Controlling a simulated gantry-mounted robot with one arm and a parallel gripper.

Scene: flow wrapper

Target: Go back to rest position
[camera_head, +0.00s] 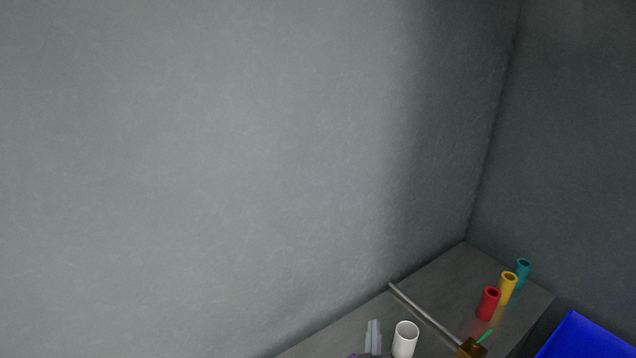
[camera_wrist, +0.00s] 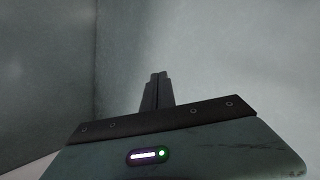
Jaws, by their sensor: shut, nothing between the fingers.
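My gripper (camera_wrist: 158,76) shows in the wrist view with its two dark fingers together and nothing between them. It points toward bare grey walls, with no object near the fingertips. In the head view I cannot make out my gripper with certainty.
A dark table (camera_head: 440,272) fills the lower right corner of the head view. On it stand red (camera_head: 488,304), yellow (camera_head: 507,288) and teal (camera_head: 523,273) cylinders, a white cup (camera_head: 405,340), a metal rod (camera_head: 425,314) and a brass block (camera_head: 471,349). A blue panel (camera_head: 585,338) is at the right.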

